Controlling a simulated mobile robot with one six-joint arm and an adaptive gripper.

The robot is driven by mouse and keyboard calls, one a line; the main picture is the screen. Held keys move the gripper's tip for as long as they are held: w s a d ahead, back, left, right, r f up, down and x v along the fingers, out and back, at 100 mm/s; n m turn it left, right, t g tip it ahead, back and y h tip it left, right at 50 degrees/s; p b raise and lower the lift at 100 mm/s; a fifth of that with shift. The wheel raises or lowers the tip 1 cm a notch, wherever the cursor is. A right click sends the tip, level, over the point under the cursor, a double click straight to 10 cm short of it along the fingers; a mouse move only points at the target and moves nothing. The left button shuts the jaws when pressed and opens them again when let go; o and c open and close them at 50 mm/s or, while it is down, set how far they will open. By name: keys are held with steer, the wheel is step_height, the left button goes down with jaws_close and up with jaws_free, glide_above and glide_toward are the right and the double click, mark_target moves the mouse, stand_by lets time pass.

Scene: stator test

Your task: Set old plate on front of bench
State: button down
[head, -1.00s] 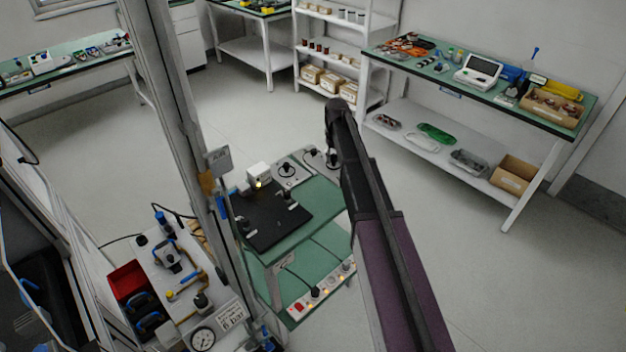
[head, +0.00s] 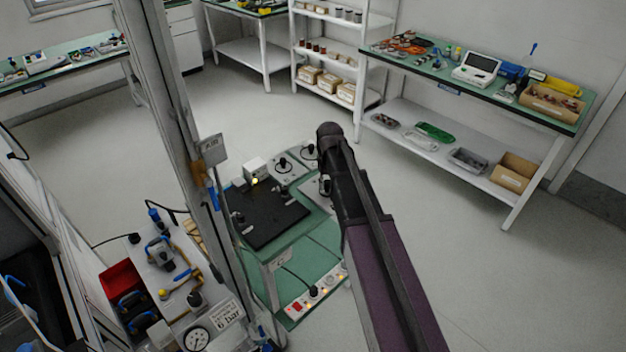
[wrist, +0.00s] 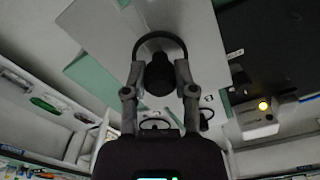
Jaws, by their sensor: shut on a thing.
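My gripper (wrist: 160,84) is shut on the black knob (wrist: 158,70) of a light grey plate (wrist: 198,40), seen close up in the wrist view. In the head view my arm hides the fingers and most of this plate; a grey part of it (head: 314,190) shows left of the arm, at the right side of the small green bench (head: 298,232). I cannot tell whether the plate touches the bench top. Another grey plate with a black knob (head: 283,164) lies at the back of the bench, and a further knobbed plate (head: 308,151) is beside it.
A black pad (head: 268,218) covers the bench's left part, with a white box (head: 256,168) and lit yellow lamp behind it. A grey post (head: 190,150) stands close on the left. A power strip (head: 315,293) lies below. Open floor lies to the right.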

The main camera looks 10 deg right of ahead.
mark_target(326, 203)
steer(key=s, duration=0.1)
steer(key=s+a+f+b, duration=0.1)
steer(key=s, duration=0.1)
steer(key=s+f, duration=0.1)
steer(key=s, duration=0.1)
steer(key=shift+a, duration=0.15)
steer(key=w+d, duration=0.1)
steer(key=w, duration=0.3)
steer(key=w+d+f+b, duration=0.1)
steer(key=w, duration=0.4)
steer(key=w+d, duration=0.1)
steer(key=w, duration=0.4)
steer(key=shift+w+d+f+b, duration=0.15)
steer(key=shift+d+f+b, duration=0.05)
steer(key=shift+d+b, duration=0.15)
steer(key=shift+w, duration=0.1)
steer(key=shift+w+d, duration=0.1)
steer(key=shift+w, duration=0.15)
steer(key=shift+w+f+b, duration=0.3)
steer(key=shift+f+b, duration=1.55)
steer(key=shift+f, duration=0.1)
